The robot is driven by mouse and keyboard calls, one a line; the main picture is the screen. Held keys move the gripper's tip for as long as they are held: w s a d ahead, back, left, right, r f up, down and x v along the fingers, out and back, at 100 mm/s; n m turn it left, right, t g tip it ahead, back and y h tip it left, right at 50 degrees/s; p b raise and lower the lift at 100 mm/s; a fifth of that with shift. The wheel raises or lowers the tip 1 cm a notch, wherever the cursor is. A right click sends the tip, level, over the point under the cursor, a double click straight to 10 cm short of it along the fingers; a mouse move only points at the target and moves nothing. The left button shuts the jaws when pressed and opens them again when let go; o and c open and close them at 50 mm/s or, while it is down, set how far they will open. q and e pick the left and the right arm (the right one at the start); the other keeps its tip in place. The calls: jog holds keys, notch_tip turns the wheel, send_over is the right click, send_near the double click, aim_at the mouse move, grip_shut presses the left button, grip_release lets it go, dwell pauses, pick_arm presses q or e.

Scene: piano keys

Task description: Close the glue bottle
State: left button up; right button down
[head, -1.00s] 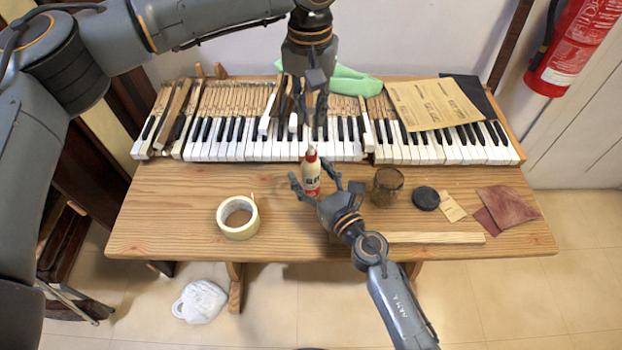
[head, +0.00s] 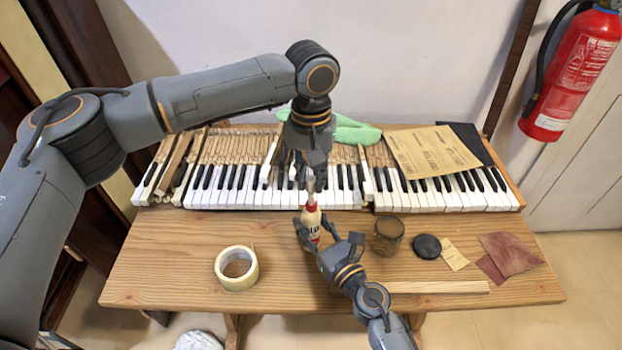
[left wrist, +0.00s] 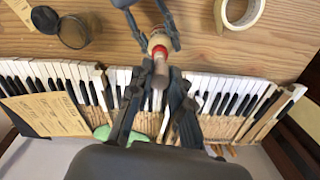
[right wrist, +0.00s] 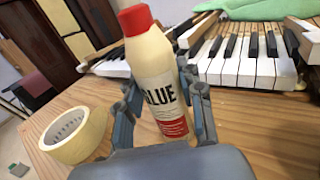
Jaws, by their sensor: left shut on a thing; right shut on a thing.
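The white glue bottle (head: 310,220) with a red top and red label stands upright near the front of the keyboard. In the right wrist view the bottle (right wrist: 158,75) is between the fingers of my right gripper (right wrist: 160,95), which is shut on its body. My left gripper (head: 312,180) points down directly above the bottle. I cannot tell whether the cap touches the bottle.
A tape roll (head: 237,268) lies left of the bottle. A brown jar (head: 387,236), a black lid (head: 427,246), sandpaper pieces (head: 510,253) and a wood strip (head: 440,287) lie to the right. The piano keyboard (head: 240,188) spans the table's back.

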pick_arm(q)
jog(key=shift+f, duration=0.35)
jog(key=shift+f, duration=0.1)
jog(key=shift+f, duration=0.8)
jog(key=shift+f, duration=0.55)
dwell(0.4)
